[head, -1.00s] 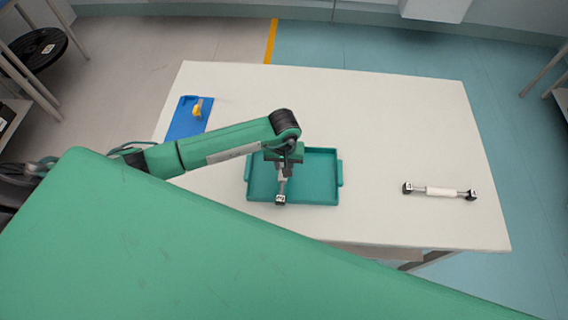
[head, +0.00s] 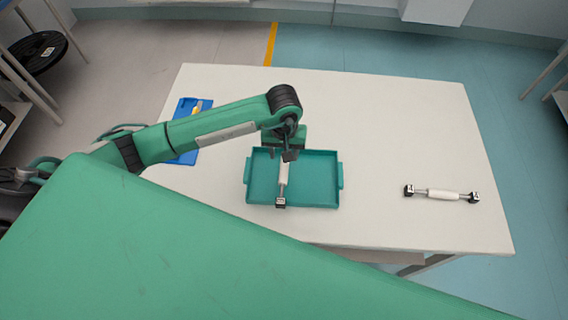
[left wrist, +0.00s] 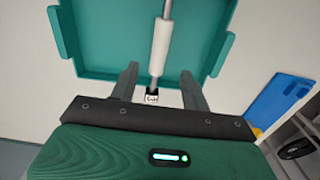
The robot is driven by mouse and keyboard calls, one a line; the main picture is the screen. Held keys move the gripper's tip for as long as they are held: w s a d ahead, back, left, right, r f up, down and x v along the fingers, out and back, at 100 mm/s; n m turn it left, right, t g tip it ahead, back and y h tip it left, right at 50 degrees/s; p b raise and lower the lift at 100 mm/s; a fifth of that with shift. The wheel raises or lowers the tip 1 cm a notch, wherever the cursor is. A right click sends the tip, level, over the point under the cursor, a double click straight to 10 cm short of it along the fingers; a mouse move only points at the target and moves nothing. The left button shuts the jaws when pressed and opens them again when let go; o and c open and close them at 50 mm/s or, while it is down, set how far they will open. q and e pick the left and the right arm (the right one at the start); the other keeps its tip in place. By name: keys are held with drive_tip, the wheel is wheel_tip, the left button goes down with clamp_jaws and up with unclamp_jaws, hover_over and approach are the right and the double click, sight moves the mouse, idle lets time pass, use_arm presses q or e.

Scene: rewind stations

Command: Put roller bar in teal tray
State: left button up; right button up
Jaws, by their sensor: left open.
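One roller bar (head: 284,175), a white roller with dark square ends, lies in the teal tray (head: 318,193), left of its middle and running front to back. My left gripper (head: 281,156) is open above the far part of this bar and apart from it. In the left wrist view its two fingers (left wrist: 158,88) stand either side of the bar (left wrist: 160,48), with the tray (left wrist: 100,52) beneath. A second roller bar (head: 442,195) lies on the table to the right of the tray. My right gripper is not in view.
The white table (head: 390,120) has clear room behind and right of the tray. A blue board (head: 186,157) with a yellow item (head: 197,107) lies at the left, partly behind my arm. A black reel (head: 37,52) is on a rack far left.

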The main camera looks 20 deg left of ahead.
use_arm(q)
wheel_tip(320, 180, up, 5)
drive_tip(key=shift+f+b, duration=0.2)
drive_tip(key=shift+b, duration=0.2)
idle(0.3)
